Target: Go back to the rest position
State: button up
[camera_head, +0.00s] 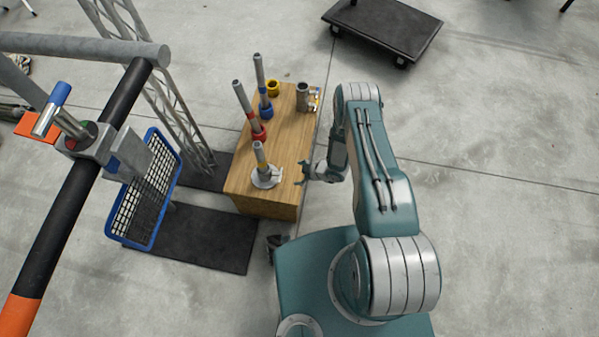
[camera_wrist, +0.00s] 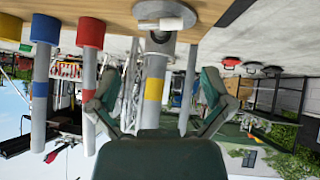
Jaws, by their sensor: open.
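My gripper (camera_head: 304,172) is open and empty, just right of the wooden block's near right edge. In the wrist view, which is upside down, its two green fingers (camera_wrist: 160,88) are spread apart. A grey post with a yellow band (camera_head: 259,157) stands upright on a round grey base (camera_head: 266,179) near the block's front. The same post shows between the fingers in the wrist view (camera_wrist: 154,85), apparently apart from them. My arm reaches out to the right of the wooden block (camera_head: 272,206).
Posts with a red base (camera_head: 258,133) and a blue base (camera_head: 266,110), a yellow ring (camera_head: 272,87) and a metal cylinder (camera_head: 303,97) stand on the block. A blue-framed basket (camera_head: 145,190) and dark bar (camera_head: 75,200) are left. A black cart (camera_head: 383,25) is behind; floor right is clear.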

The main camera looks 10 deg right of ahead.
jog(key=shift+s+d+r, duration=0.15)
jog(key=shift+d+r, duration=0.05)
jog(key=shift+r, duration=0.05)
dwell(0.3)
